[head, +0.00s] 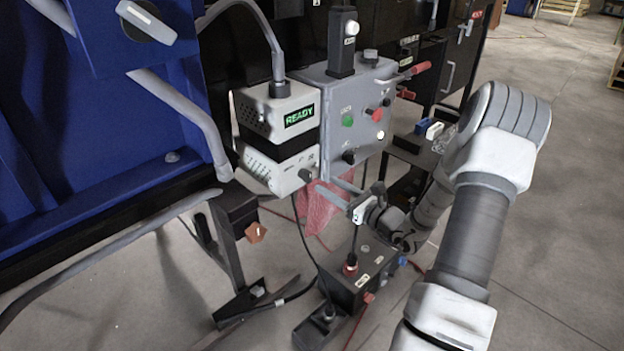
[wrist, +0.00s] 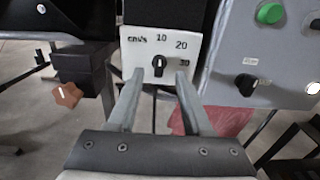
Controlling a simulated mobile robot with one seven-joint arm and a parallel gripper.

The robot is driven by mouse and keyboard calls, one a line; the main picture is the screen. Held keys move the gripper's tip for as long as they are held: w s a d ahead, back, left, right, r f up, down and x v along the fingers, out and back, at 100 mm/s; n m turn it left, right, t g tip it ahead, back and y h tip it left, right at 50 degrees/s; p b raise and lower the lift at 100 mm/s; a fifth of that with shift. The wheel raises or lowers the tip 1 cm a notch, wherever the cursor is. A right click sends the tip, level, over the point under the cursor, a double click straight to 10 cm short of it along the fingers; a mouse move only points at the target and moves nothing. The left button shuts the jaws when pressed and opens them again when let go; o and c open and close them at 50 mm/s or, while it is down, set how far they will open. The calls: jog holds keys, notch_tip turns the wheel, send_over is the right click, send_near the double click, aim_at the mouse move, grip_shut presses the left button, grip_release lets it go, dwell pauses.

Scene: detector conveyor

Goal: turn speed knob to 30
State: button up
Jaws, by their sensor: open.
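The speed knob (wrist: 158,65) is a small black knob with a light mark, on a white plate (wrist: 137,54) marked cm/s, 10, 20 and, partly hidden, 30. Its mark appears to point roughly upward, left of the 30; the exact setting is too small to read. My gripper (wrist: 160,76) is open, with one finger on each side of the knob in the wrist view. I cannot tell whether the fingers touch it. In the head view, the knob (head: 305,175) is on the lower front of the white detector box (head: 297,168), close to my gripper (head: 331,187).
The box's screen (head: 299,115) reads READY. To its right is a grey control box (head: 340,145) with green and red buttons and a black knob (wrist: 247,84). An orange star-shaped knob (wrist: 67,95) is at left. A black box (head: 358,285) stands below.

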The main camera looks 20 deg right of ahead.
aim_at(310, 174)
jog(key=b+x, duration=0.1)
jog(key=x, duration=0.6)
grip_shut()
